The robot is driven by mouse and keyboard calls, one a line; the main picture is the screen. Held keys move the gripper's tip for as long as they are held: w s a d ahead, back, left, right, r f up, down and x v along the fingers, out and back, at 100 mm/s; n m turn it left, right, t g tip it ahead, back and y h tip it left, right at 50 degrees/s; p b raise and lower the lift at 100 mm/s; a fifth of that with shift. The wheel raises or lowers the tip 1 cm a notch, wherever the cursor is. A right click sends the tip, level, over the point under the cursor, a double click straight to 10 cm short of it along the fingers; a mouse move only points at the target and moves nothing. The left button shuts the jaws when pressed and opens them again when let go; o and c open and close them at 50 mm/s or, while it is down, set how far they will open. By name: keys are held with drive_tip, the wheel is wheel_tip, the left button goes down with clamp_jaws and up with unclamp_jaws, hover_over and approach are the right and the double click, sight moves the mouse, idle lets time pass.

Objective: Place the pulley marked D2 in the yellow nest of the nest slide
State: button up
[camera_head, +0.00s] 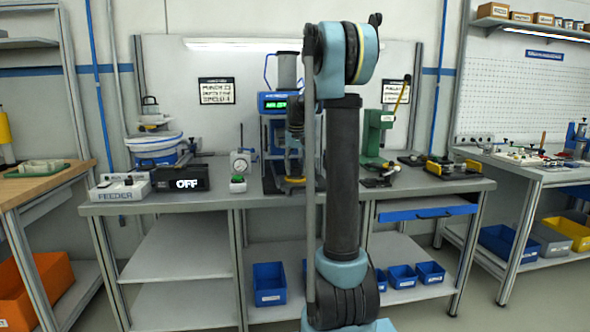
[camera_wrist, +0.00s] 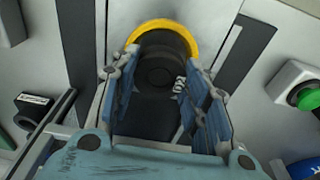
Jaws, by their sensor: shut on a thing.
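In the wrist view my gripper (camera_wrist: 160,80) is shut on a dark round pulley (camera_wrist: 160,70). The marking on the pulley cannot be read. The yellow nest (camera_wrist: 163,25) shows as a curved yellow rim around the pulley's far side. Whether the pulley is seated in it or just above it, I cannot tell. In the head view the yellow nest (camera_head: 294,180) is at the foot of the blue press (camera_head: 272,105), on the grey bench. My gripper there is dark against the press and hard to make out, and my arm covers part of the press.
A green button box (camera_head: 237,184) and a dial gauge (camera_head: 241,163) stand left of the press. A green hand press (camera_head: 377,133) stands right of my arm.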

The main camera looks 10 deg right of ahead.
drive_tip(key=shift+f, duration=0.6)
drive_tip(key=o, duration=1.1)
drive_tip(key=shift+r, duration=0.1)
drive_tip(key=r, duration=0.4)
drive_tip(key=s+r, duration=0.1)
drive_tip(key=r, duration=0.8)
drive_tip(key=shift+s, duration=0.3)
drive_tip(key=s+f, duration=0.6)
drive_tip(key=s, duration=0.5)
drive_tip(key=s+f, duration=0.5)
drive_tip(key=s, duration=0.5)
drive_tip(key=s+f, duration=0.6)
drive_tip(key=s, duration=0.5)
drive_tip(key=shift+t, duration=0.4)
drive_tip(key=s+f, duration=0.3)
drive_tip(key=f, duration=0.1)
drive_tip(key=s+f, duration=0.7)
drive_tip(key=f, duration=0.1)
drive_tip(key=shift+s+f, duration=0.15)
drive_tip(key=shift+s, duration=0.1)
